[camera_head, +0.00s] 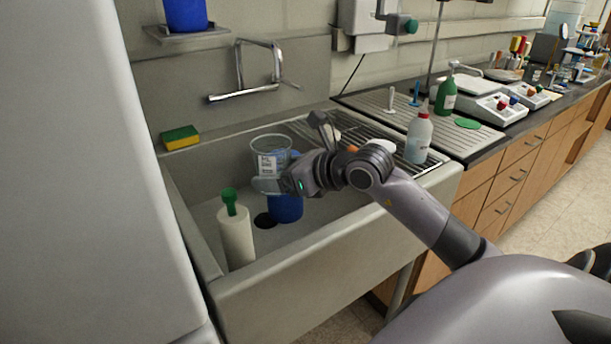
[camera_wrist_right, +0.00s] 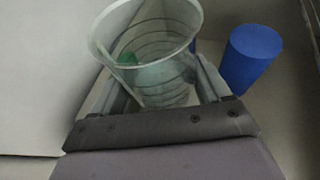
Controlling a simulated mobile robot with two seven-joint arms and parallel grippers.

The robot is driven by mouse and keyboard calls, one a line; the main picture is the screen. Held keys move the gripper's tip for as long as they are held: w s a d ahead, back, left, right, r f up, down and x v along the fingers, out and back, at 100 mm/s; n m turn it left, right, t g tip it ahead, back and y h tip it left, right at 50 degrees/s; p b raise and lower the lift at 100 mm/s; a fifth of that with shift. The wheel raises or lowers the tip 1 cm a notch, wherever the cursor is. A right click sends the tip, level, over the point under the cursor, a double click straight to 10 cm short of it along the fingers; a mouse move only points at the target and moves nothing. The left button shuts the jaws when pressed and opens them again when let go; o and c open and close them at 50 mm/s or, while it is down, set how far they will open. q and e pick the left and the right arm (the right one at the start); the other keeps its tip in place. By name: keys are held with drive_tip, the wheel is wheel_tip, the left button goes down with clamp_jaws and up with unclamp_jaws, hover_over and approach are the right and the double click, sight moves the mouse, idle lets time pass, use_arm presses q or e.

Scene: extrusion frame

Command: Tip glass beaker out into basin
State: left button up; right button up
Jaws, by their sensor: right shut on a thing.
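The clear glass beaker (camera_head: 268,146) has a white label and is held above the basin, about upright in the head view. It also shows in the right wrist view (camera_wrist_right: 146,45), with its open rim toward the camera. My right gripper (camera_head: 270,184) is shut on the beaker, with a finger on each side in the wrist view (camera_wrist_right: 160,88). I cannot tell surely whether the beaker holds liquid. The grey basin (camera_head: 300,262) lies below, with a dark drain hole (camera_head: 264,220) in its floor. My left gripper is not in view.
A blue cylinder (camera_head: 287,210) and a white bottle with a green top (camera_head: 236,236) stand in the basin. The tap (camera_head: 243,92) is on the wall behind. A sponge (camera_head: 180,137) sits on the back rim. A wash bottle (camera_head: 419,138) stands right, by the drying rack.

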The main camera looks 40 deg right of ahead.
wheel_tip(320, 180, down, 7)
idle(0.3)
drive_tip(key=shift+d+r, duration=0.1)
drive_tip(key=shift+r, duration=0.05)
